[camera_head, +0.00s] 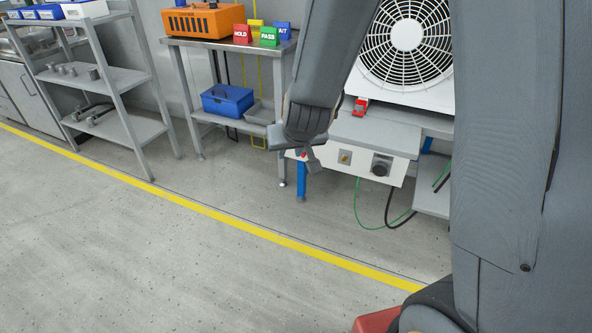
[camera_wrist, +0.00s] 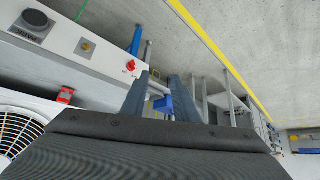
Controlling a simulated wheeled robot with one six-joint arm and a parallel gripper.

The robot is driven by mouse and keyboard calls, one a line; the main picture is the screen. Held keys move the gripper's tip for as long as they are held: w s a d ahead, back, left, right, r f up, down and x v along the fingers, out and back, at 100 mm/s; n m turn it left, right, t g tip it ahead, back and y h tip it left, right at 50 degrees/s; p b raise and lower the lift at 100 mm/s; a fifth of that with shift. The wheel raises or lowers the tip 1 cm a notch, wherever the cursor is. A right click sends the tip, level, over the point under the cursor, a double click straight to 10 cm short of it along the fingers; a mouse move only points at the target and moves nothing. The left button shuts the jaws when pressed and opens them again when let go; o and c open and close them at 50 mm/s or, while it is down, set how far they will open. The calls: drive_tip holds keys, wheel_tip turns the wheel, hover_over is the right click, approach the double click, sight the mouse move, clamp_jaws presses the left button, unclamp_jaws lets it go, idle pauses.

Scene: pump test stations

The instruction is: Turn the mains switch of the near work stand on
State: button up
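The near work stand has a white front panel (camera_head: 325,147). On it are a black round knob (camera_head: 381,166), a small brass-coloured fitting (camera_head: 344,157) and a red switch, which is partly hidden by my gripper (camera_head: 310,157). In the wrist view the red switch (camera_wrist: 130,66) shows clearly at the panel's end, with the brass fitting (camera_wrist: 86,47) and the black knob (camera_wrist: 35,20) further left.
A white fan unit (camera_head: 407,60) and a small red object (camera_head: 360,106) are on the stand. Green and black cables (camera_head: 392,215) hang below. A neighbouring table (camera_head: 215,44) carries an orange box and coloured signs, with a blue toolbox (camera_head: 228,101) beneath. The floor in front is clear.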

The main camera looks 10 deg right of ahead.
drive_tip(key=w+d+f+m+t+h+b, duration=0.1)
drive_tip(key=w+f+t+h+b, duration=0.35)
drive_tip(key=w+f+b, duration=0.4)
drive_tip(key=w+d+f+t+h+b, duration=0.1)
drive_tip(key=w+f+t+h+b, duration=0.2)
drive_tip(key=w+f+h+b, duration=0.6)
drive_tip(key=w+d+f+y+b, duration=0.1)
drive_tip(key=w+d+y+b, duration=0.1)
drive_tip(key=d+b, duration=0.3)
drive_tip(key=shift+w+y+b, duration=0.35)
drive_tip(key=shift+w+b, duration=0.45)
drive_tip(key=shift+b, duration=0.25)
drive_tip(key=shift+f+g, duration=0.1)
drive_tip(key=shift+g, duration=0.15)
clamp_jaws()
